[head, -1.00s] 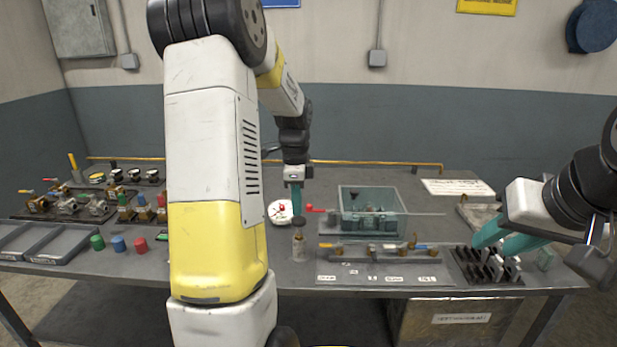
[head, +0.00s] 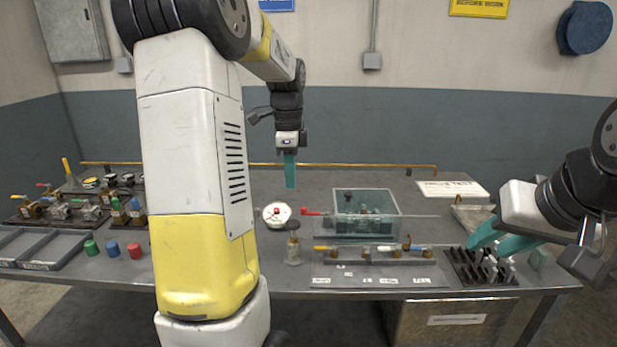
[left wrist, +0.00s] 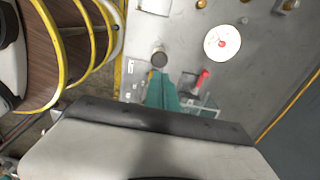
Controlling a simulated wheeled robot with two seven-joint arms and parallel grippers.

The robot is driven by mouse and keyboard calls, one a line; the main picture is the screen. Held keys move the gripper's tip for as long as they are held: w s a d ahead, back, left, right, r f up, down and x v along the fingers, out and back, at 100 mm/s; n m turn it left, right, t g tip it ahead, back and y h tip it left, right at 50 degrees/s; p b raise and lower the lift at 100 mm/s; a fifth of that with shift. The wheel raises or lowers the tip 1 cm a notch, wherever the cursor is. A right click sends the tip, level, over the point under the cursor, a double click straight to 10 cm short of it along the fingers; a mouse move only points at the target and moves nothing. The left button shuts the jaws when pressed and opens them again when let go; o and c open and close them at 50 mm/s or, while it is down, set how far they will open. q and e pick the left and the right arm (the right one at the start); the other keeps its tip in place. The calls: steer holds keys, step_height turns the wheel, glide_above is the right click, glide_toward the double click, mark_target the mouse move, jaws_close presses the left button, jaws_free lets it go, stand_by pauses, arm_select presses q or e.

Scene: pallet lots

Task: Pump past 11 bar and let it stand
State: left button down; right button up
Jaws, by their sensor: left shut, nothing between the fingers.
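My left gripper (head: 290,182) hangs shut and empty, clear above the bench. Below it stands a small upright pump-like cylinder (head: 293,250) with a dark round knob; the knob also shows in the left wrist view (left wrist: 159,57), close to my fingertips. A round white dial (head: 277,214) with a red mark lies left of and behind the cylinder; its reading is too small to tell. A red lever (head: 311,212) sits beside a clear teal box (head: 343,230) with fittings inside. My right gripper (head: 497,243) is at the black rack, its teal fingers seemingly apart.
A fixture strip (head: 350,262) with coloured valves and label tags lies in front of the box. Green, blue and red caps (head: 112,249) and grey trays (head: 60,252) are at the left. A black pegged rack (head: 462,276) and a white sign (head: 452,189) are at the right.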

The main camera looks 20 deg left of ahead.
mark_target(293, 222)
stand_by(0.3)
arm_select(q)
steer(key=r, duration=0.3)
steer(key=shift+w+r, duration=0.15)
steer(key=shift+w, duration=0.1)
step_height(293, 222, down, 14)
steer(key=shift+d+f, duration=0.1)
stand_by(0.4)
steer(key=shift+s+f, duration=0.15)
steer(key=shift+f, duration=1.65)
